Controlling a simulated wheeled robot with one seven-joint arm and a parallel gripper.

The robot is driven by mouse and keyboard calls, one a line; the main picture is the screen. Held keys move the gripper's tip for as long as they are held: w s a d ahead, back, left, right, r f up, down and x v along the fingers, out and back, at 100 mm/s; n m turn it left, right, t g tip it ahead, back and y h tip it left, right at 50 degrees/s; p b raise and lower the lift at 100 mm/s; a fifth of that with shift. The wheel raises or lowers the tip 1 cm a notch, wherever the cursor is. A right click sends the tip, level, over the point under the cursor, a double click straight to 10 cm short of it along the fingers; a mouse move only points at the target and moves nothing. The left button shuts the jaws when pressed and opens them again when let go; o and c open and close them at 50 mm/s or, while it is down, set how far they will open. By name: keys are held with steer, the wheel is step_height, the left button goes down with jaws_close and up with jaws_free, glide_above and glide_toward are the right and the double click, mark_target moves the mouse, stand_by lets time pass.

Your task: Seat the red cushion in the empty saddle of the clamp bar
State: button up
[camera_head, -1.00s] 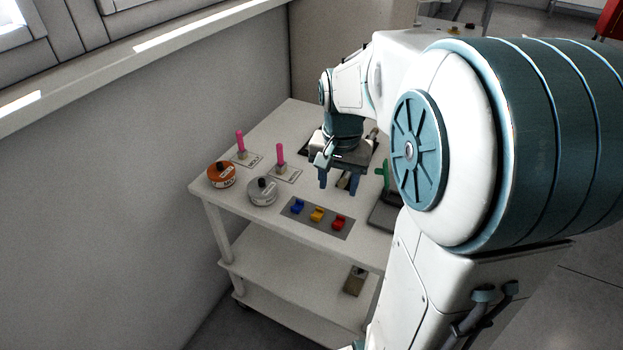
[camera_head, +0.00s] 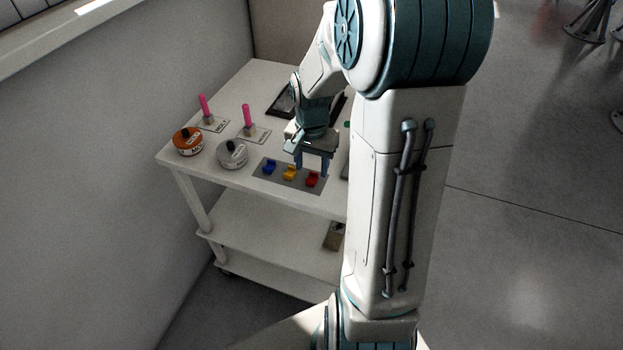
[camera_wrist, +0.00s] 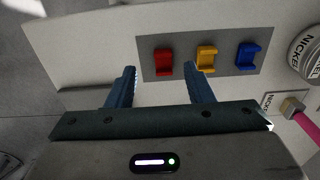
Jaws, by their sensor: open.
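The red cushion (camera_head: 312,179) sits at the right end of a grey mat (camera_head: 262,179) near the cart's front edge. In the wrist view the red cushion (camera_wrist: 163,62) lies beyond and between the two fingers, apart from both. My gripper (camera_head: 312,170) is open and empty, pointing down just behind the red cushion. Its two blue fingers also show in the wrist view (camera_wrist: 160,78). The clamp bar and its empty saddle cannot be made out; my arm hides part of the cart top.
A yellow cushion (camera_head: 290,173) and a blue cushion (camera_head: 268,167) share the mat. An orange tin (camera_head: 188,142) and a silver tin (camera_head: 232,153) stand to the left, with two pink-handled items (camera_head: 204,108) behind. A dark tray (camera_head: 282,102) lies at the back.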

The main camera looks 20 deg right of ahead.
mark_target(310, 180)
steer(key=shift+w+a+f, duration=0.1)
steer(key=shift+w+f, duration=0.05)
steer(key=shift+f, duration=2.15)
jaws_close()
steer(key=shift+r, duration=0.15)
steer(key=shift+r, duration=0.6)
step_height(310, 180, up, 3)
steer(key=shift+f, duration=0.1)
steer(key=s+d+r, duration=0.1)
steer(key=d+r, duration=0.5)
steer(key=d, duration=0.5)
steer(key=shift+s+d+r+b, duration=0.25)
steer(key=shift+s+r+b, duration=0.05)
steer(key=shift+r+b, duration=0.1)
